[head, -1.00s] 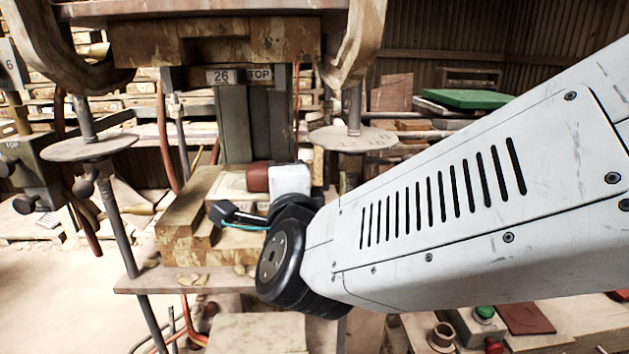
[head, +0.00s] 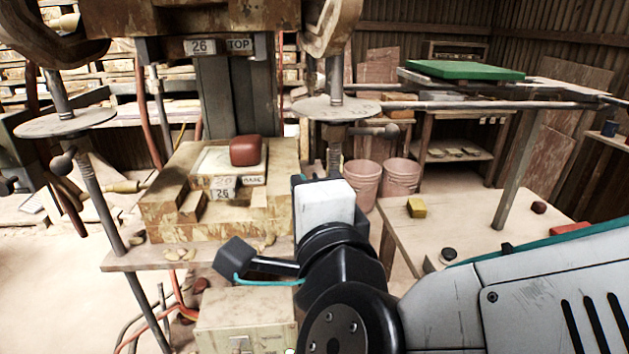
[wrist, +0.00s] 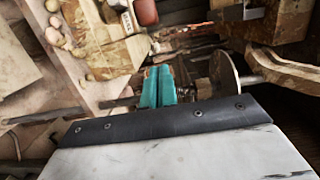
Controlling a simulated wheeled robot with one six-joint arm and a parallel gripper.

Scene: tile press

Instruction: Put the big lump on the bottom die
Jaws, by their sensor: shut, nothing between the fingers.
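The big red-brown lump (head: 246,150) rests on the pale top face of the bottom die (head: 215,160), toward its right back part. The die sits on the stained press block (head: 165,215) under the raised top die. In the wrist view the lump (wrist: 146,12) shows at the top edge, beside the die's label. My gripper (wrist: 158,84) has its teal fingers closed together, with nothing between them. It is apart from the lump. In the head view my wrist stands right of and in front of the die, and the fingers are hidden.
The top die (head: 190,18) hangs above, with a press column and round plate (head: 336,107) close to my wrist. A side table (head: 455,215) at right holds a yellow block (head: 416,207) and small red lumps. Two pink buckets (head: 401,178) stand behind it.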

